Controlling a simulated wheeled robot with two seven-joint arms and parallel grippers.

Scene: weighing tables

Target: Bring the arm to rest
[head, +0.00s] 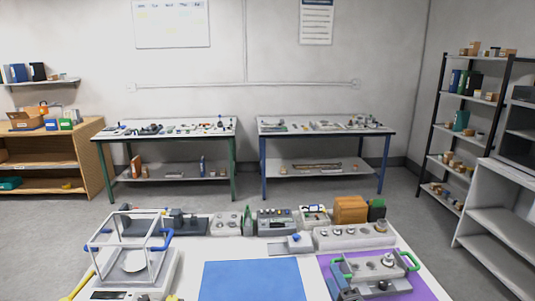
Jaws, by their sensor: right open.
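My right gripper (344,284) shows at the bottom right, low over the purple mat (326,268). It is open and looks empty, beside a grey tray with green handles (388,287). Its lower part is cut off by the frame edge, and its fingertips are small and hard to make out. I cannot tell whether it touches the tray or mat. My left gripper cannot be made out.
A balance with a clear draft shield (130,244) stands at the left of the white table. A blue mat (252,280) lies bare at the front middle. A weight block (355,236), an orange-brown box (350,209) and small devices line the back.

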